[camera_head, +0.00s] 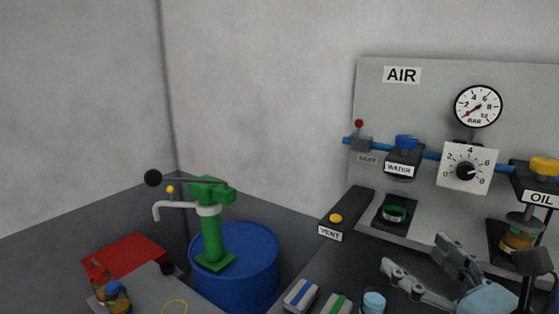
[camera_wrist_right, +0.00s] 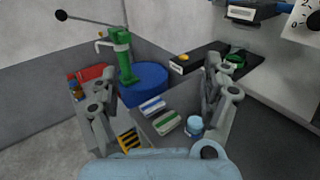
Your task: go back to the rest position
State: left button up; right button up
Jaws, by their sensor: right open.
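My right gripper (camera_head: 418,266) is at the lower right of the head view, in front of the grey panel. Its two grey fingers are spread apart with nothing between them. In the right wrist view the fingers of this gripper (camera_wrist_right: 160,95) stand wide apart at left and right. Beyond them show a blue-striped box (camera_wrist_right: 152,107), a green-striped box (camera_wrist_right: 166,122) and a small light-blue-topped jar (camera_wrist_right: 195,124), none of them touched as far as I can see. My left gripper is not in view.
The air panel (camera_head: 420,90) carries a gauge (camera_head: 478,106), a dial (camera_head: 466,171) and WATER and OIL units. A blue drum (camera_head: 250,265) with a green pump (camera_head: 210,225) and long lever stands left of centre. A red box (camera_head: 125,254) and small bottles are at the lower left.

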jog(key=s+d+f+m+g+h+b, duration=0.3)
jog(key=f+m, duration=0.5)
jog(key=f, duration=0.8)
jog(key=s+d+f+m+g+h+b, duration=0.1)
jog(key=s+d+f+m+g+b, duration=0.15)
jog(key=s+f+m+b, duration=0.9)
jog(key=w+d+f+m+g+h+p, duration=0.1)
jog(key=w+d+f+m+h, duration=0.25)
jog(key=f, duration=1.65)
jog(key=s+f+m+g+b, duration=0.4)
jog(key=s+f+m, duration=0.4)
jog(key=s+f, duration=0.5)
jog(key=s+d+f+m+g+b, duration=0.1)
jog(key=s+f+m+g+b, duration=0.3)
jog(key=s, duration=1.4)
notch_tip(320, 180, down, 9)
jog(key=m+g, duration=0.1)
jog(key=m, duration=0.3)
jog(key=shift+d+m+g, duration=0.3)
jog(key=shift+m+g, duration=0.05)
jog(key=shift+m, duration=0.05)
jog(key=shift+r+y, duration=0.1)
jog(key=shift+y, duration=0.15)
jog(key=shift+c, duration=0.3)
